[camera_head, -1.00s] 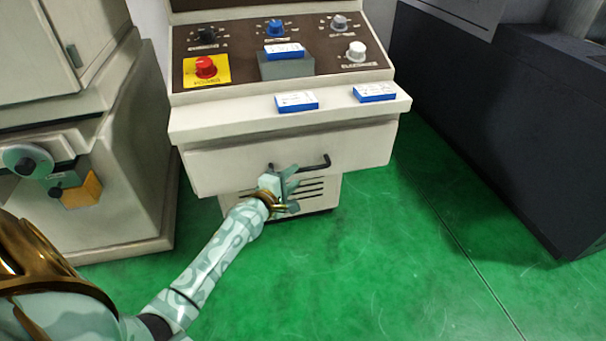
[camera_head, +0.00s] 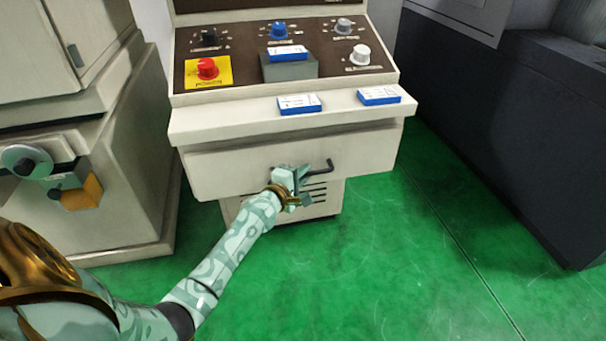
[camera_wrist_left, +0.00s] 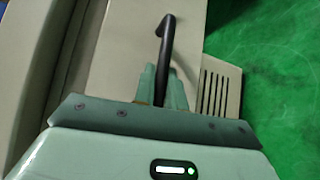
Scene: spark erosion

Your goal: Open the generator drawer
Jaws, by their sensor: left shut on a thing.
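The generator drawer (camera_head: 225,173) is the wide cream front below the ledge of the control console. Its black bar handle (camera_head: 326,167) sticks out from the front, and its left part is mostly hidden by my left gripper (camera_head: 299,178). The left gripper is shut on the handle, with its arm coming from the lower left. In the left wrist view the black handle (camera_wrist_left: 165,45) runs between the two pale green fingers (camera_wrist_left: 162,88). The drawer looks closed or nearly so; I cannot tell exactly. My right gripper is not in view.
Blue-and-white boxes (camera_head: 299,104) lie on the console ledge (camera_head: 215,122), with another on a grey block (camera_head: 290,68). Knobs, including a red one (camera_head: 207,69), sit above. A cream machine (camera_head: 130,170) stands left, a dark cabinet (camera_head: 500,130) right. Green floor (camera_head: 400,270) is free in front.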

